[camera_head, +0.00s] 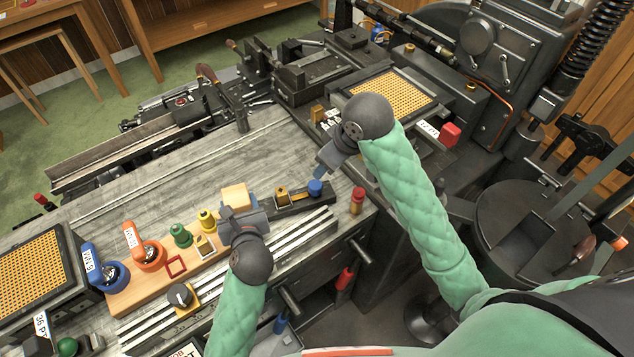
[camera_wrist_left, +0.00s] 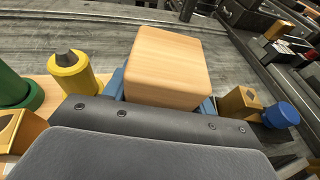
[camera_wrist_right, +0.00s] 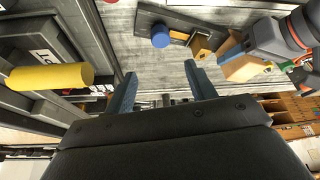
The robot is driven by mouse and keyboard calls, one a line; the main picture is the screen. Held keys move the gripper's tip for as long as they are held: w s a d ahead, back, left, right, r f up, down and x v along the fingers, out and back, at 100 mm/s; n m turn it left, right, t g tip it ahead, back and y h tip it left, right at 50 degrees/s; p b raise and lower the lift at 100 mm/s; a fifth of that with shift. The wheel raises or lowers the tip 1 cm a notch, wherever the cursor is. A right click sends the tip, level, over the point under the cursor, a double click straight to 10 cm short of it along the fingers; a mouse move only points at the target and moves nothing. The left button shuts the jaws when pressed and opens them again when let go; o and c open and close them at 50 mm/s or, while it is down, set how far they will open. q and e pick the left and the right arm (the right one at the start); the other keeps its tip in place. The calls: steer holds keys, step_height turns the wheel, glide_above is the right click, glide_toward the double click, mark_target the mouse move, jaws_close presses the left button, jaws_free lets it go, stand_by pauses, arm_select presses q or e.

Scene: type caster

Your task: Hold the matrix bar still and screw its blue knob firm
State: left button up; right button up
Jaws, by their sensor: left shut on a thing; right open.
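The matrix bar (camera_head: 302,200) is a long dark bar lying on the grey bench. It carries a brass block (camera_head: 282,193) and, near its right end, the blue knob (camera_head: 315,187). My left gripper (camera_head: 240,212) is shut on a pale wooden block (camera_wrist_left: 168,65) at the bar's left part; its blue fingers show on both sides of that block. My right gripper (camera_head: 320,172) is open and empty, above and behind the knob. In the right wrist view the knob (camera_wrist_right: 160,36) lies beyond the gap between the fingertips (camera_wrist_right: 160,78), apart from them.
A wooden rack with green (camera_head: 181,236) and yellow (camera_head: 207,220) pieces and orange and blue holders stands left of my left gripper. A red-topped brass piece (camera_head: 357,200) stands right of the knob. Metal rails run in front. A yellow-gridded case (camera_head: 395,93) sits behind.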

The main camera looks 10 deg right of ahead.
mark_target(316, 185)
steer(key=shift+s+x, duration=0.15)
steer(key=shift+x, duration=1.85)
steer(key=shift+s+x, duration=0.15)
steer(key=shift+x, duration=1.8)
steer(key=shift+s+x, duration=0.15)
steer(key=shift+x, duration=1.85)
steer(key=shift+d+f, duration=0.1)
steer(key=shift+f, duration=0.1)
steer(key=c, duration=1)
